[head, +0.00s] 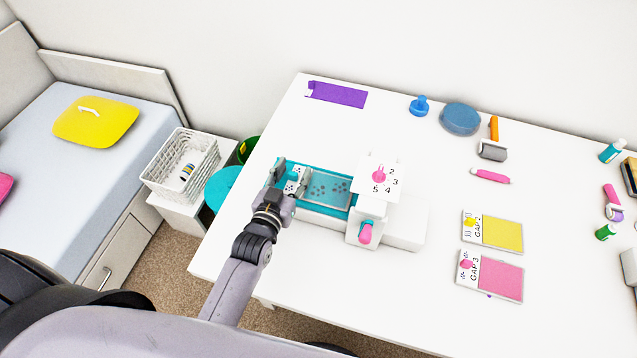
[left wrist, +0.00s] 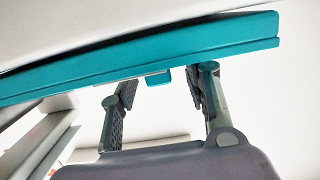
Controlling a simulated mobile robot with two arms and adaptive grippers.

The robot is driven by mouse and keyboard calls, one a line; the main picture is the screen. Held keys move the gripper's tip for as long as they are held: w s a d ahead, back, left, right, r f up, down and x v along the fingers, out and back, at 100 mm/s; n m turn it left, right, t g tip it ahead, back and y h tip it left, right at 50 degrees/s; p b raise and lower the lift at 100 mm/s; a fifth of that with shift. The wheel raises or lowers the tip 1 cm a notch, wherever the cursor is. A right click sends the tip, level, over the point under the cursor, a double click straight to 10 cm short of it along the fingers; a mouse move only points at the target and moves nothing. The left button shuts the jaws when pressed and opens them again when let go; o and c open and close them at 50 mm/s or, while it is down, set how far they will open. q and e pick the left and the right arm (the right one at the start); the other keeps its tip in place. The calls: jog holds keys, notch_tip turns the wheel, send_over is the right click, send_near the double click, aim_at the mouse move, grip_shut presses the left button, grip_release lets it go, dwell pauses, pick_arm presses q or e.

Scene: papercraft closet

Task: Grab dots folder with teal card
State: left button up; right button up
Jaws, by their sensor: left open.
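The dots folder (head: 293,187) has a white end with black dots. The teal card (head: 328,190) beside it shows darker dot marks. Both lie in the teal tray (head: 322,212) at the left of a white machine (head: 404,222). My left gripper (head: 290,178) is open, with its fingers around the folder's white end; I cannot tell whether they touch it. In the left wrist view the open fingers (left wrist: 160,88) point at a long teal edge (left wrist: 230,42), with a small teal tab (left wrist: 164,75) between them. My right gripper is not in view.
A yellow folder (head: 502,233) and a pink folder (head: 500,280) lie to the right on the white table (head: 390,300). A numbered white panel (head: 376,170) with a pink knob stands on the machine. A white basket (head: 180,168) is left of the table. The front of the table is clear.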

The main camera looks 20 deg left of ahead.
pick_arm(q)
jog(key=shift+w, duration=0.15)
grip_shut()
dwell(0.4)
